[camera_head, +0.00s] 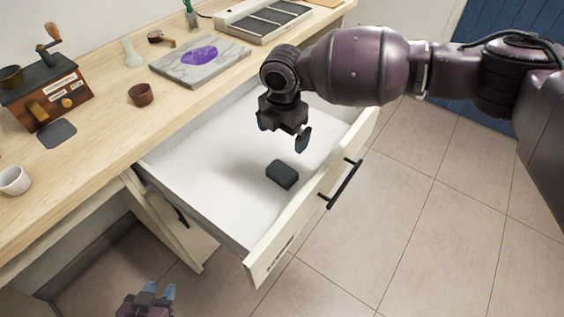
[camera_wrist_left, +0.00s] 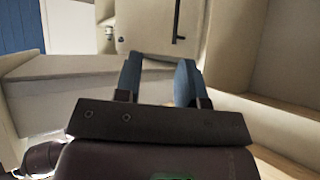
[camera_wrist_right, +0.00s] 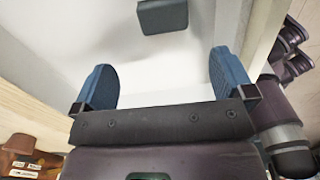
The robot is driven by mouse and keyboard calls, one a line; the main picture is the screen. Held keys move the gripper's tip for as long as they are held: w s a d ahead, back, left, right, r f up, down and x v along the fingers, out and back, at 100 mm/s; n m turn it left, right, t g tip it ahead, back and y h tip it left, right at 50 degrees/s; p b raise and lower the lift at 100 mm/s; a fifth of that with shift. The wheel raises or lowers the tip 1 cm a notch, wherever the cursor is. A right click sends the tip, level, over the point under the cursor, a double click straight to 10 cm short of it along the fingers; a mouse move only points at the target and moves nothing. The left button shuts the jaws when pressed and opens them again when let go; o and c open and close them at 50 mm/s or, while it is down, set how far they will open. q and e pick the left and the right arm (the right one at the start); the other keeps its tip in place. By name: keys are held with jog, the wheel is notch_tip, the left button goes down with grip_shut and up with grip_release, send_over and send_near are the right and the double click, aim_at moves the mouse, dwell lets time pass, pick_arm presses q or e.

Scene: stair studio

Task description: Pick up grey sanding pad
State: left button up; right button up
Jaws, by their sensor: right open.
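A dark grey block, the sanding pad (camera_head: 282,174), lies on the white floor of the open drawer (camera_head: 215,165), near its front panel. It also shows in the right wrist view (camera_wrist_right: 162,16), ahead of the fingers and apart from them. My right gripper (camera_head: 284,134) is open and empty above the drawer, a little behind the pad; its two blue fingers show wide apart in the right wrist view (camera_wrist_right: 160,82). My left gripper (camera_head: 158,291) is low at the bottom edge of the head view, away from the drawer. Its fingers are apart and empty in the left wrist view (camera_wrist_left: 158,80).
The wooden worktop (camera_head: 110,120) holds a coffee grinder (camera_head: 45,85), a brown cup (camera_head: 141,94), a white cup (camera_head: 14,180) and a marble board (camera_head: 200,62) with a purple patch. The drawer front has a black handle (camera_head: 344,184). Tiled floor is clear at right.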

aim_at(282, 170)
notch_tip(282, 170, down, 4)
jog(key=shift+w+r+b, duration=0.1)
jog(key=shift+w+b, duration=0.05)
jog(key=shift+b, duration=0.2)
notch_tip(282, 170, down, 4)
jog(key=shift+r+b, duration=0.15)
jog(key=shift+b, duration=0.2)
jog(key=shift+f, duration=0.65)
jog(key=f, duration=0.3)
jog(key=f+b, duration=0.1)
jog(key=shift+s+a+f, duration=0.1)
jog(key=shift+s+f, duration=0.2)
jog(key=shift+s, duration=0.1)
jog(key=shift+r, duration=0.1)
jog(key=c, duration=0.7)
jog(key=shift+c, duration=0.2)
